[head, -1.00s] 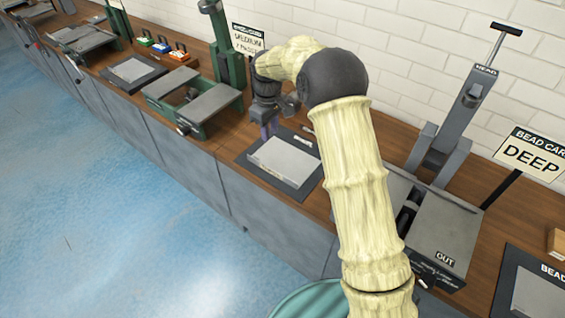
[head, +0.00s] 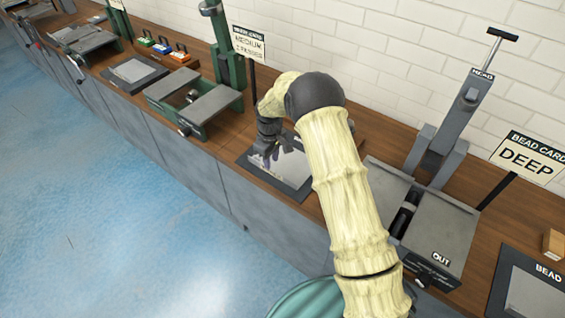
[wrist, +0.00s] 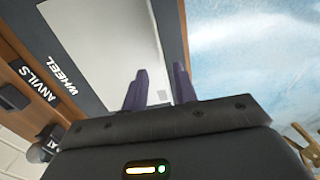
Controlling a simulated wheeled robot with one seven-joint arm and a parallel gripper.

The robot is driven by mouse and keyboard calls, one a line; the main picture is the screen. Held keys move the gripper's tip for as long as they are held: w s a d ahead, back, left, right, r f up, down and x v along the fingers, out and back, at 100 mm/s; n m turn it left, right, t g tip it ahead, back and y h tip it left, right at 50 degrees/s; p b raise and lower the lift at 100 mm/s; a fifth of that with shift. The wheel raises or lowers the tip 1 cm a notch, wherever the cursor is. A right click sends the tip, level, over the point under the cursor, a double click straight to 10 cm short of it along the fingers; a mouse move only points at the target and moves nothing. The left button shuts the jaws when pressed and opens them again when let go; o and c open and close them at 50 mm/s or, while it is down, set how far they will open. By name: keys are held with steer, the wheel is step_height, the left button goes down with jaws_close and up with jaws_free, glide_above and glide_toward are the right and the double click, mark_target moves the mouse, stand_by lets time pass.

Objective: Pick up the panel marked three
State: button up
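My gripper (head: 272,158) is over the middle mat, above a flat light-grey panel (head: 290,172). In the wrist view, the two purple fingers of my gripper (wrist: 160,90) are apart with nothing visible between them. The panel (wrist: 105,45) lies in front of and below the fingers, near its edge. I cannot tell whether they touch it. No number three is readable on this panel. Other light-grey panels lie on a mat at the left (head: 132,70) and on a mat at the right (head: 540,298); their markings are not legible either.
The dark mat (wrist: 80,75) reads WHEEL in the wrist view. A green machine (head: 195,102) stands to the left and a grey bead machine (head: 440,230) to the right. A DEEP sign (head: 528,160) stands behind it. The blue floor (head: 110,200) in front is clear.

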steer(key=shift+s+f+p, duration=0.15)
steer(key=shift+f+p, duration=0.8)
steer(key=shift+f, duration=1.65)
jaws_close()
